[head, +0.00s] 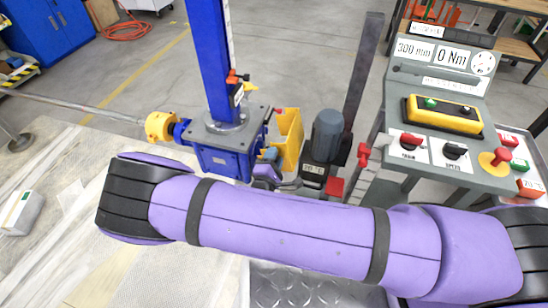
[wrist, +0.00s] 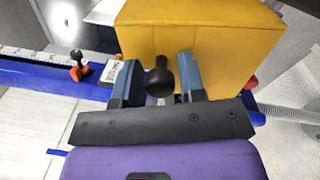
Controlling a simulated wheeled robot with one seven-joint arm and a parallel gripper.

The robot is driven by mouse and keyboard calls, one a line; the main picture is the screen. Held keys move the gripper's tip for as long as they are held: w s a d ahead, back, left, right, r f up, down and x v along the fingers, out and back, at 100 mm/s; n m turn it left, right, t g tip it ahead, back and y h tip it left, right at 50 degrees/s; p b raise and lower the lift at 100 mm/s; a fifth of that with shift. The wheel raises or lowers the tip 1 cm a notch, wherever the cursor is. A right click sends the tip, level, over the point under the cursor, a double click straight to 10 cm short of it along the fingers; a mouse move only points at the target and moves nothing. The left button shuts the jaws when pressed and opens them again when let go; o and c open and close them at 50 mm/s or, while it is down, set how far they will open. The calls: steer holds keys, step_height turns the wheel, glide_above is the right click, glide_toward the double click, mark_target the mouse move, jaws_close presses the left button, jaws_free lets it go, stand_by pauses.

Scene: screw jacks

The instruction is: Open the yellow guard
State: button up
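The yellow guard (head: 287,140) is a box-shaped cover beside the blue jack housing (head: 222,150) in the head view. In the wrist view the guard (wrist: 205,38) fills the upper middle, with a black round knob (wrist: 159,80) standing in front of its face. My gripper (wrist: 158,76) has its two blue fingers apart, one on each side of the knob. A narrow gap shows on the knob's right; on the left I cannot tell if it touches. In the head view my gripper (head: 269,157) is small and partly hidden by my purple arm. The guard looks closed.
A blue column (head: 212,60) rises from the jack. A grey motor (head: 327,135) stands right of the guard. The control panel (head: 440,110) with buttons and knobs is farther right. A long shaft (head: 75,106) runs left from a yellow coupling (head: 159,127).

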steer(key=shift+s, duration=0.1)
steer(key=v, duration=1)
steer(key=shift+s, duration=0.25)
steer(key=shift+a, duration=0.15)
